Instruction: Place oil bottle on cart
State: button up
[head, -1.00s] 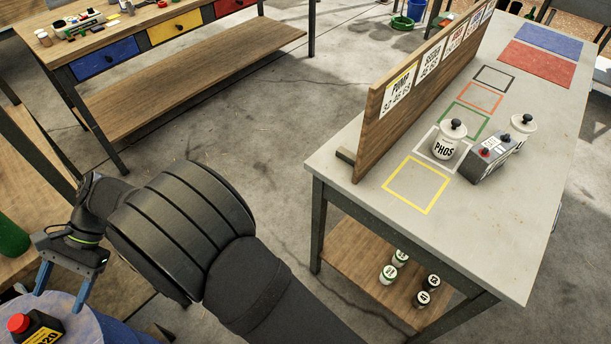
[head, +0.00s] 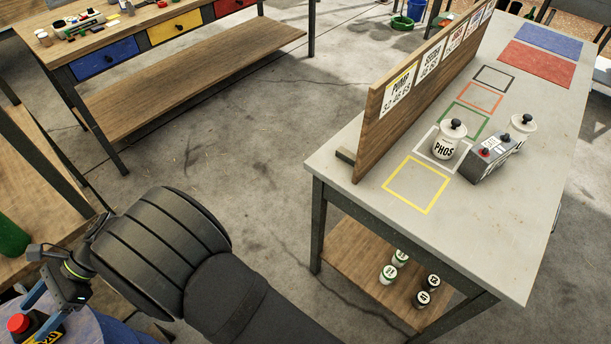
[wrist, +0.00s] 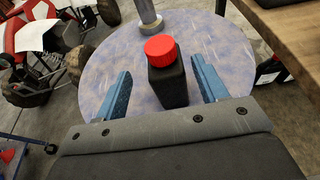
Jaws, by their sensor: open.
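The oil bottle (wrist: 166,80) is black with a red cap and stands upright on a round blue drum top (wrist: 215,45). In the head view the bottle (head: 20,324) is at the lower left, partly covered by my gripper. My gripper (wrist: 165,88) is open, with one blue finger on each side of the bottle and a gap on both sides. In the head view my gripper (head: 40,305) is low over the drum (head: 105,330). I cannot identify the cart for certain; a red wheeled frame (wrist: 38,36) shows at the upper left of the wrist view.
A grey table (head: 490,220) with white jars, a control box and coloured outlines stands at the right. A wooden bench (head: 190,85) with coloured drawers stands at the back left. A green bottle (head: 12,238) is at the left edge. Open floor (head: 240,140) lies between.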

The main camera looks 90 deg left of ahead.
aim_at(19, 332)
jog(key=shift+a+x, duration=0.2)
jog(key=shift+x, duration=2.75)
jog(key=shift+s, duration=0.2)
jog(key=c, duration=1.3)
jog(key=shift+r, duration=0.1)
